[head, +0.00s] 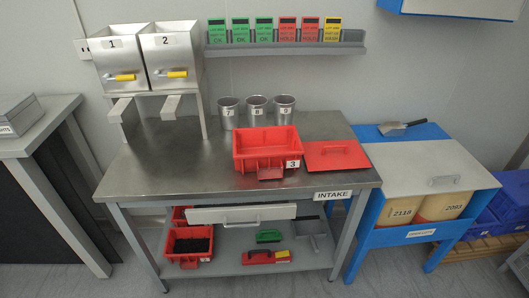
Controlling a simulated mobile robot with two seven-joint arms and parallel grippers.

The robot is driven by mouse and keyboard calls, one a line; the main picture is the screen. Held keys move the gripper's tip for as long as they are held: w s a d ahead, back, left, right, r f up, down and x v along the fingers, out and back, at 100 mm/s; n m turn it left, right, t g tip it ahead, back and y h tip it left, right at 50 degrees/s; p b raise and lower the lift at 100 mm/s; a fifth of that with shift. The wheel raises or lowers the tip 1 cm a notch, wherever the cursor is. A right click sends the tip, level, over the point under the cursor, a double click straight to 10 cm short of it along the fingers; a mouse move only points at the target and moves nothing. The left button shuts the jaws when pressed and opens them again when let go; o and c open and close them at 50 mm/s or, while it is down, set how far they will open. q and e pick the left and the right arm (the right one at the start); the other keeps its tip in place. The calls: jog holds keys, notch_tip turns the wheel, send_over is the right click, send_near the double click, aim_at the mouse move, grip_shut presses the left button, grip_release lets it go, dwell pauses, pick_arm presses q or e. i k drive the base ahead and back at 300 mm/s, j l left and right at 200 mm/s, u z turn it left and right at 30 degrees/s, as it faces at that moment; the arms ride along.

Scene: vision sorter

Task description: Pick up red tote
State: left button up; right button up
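A red tote (242,162) with a white label 3 stands upright on the metal workbench (190,180), right of the middle. A flat red panel with a small handle (335,152) lies just right of it. Another red tote (188,259) with dark contents stands on the bench's lower shelf (225,264). Part of one more red container (180,215) shows behind it, mostly hidden. Neither of my grippers is in view.
Three metal cups (257,111) stand behind the tote. Two metal hoppers (152,55) rise at the back left. The bench's left front is clear. A blue-framed cabinet (420,172) stands at right, with a scoop (400,128) on top. A grey-topped table (40,120) stands at left.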

aim_at(267, 151)
jog(key=l+u, duration=0.1)
jog(key=u, duration=0.55)
jog(key=l+u, duration=0.95)
jog(key=l, duration=0.35)
jog(key=k+l+u, duration=0.1)
jog(key=l, duration=0.35)
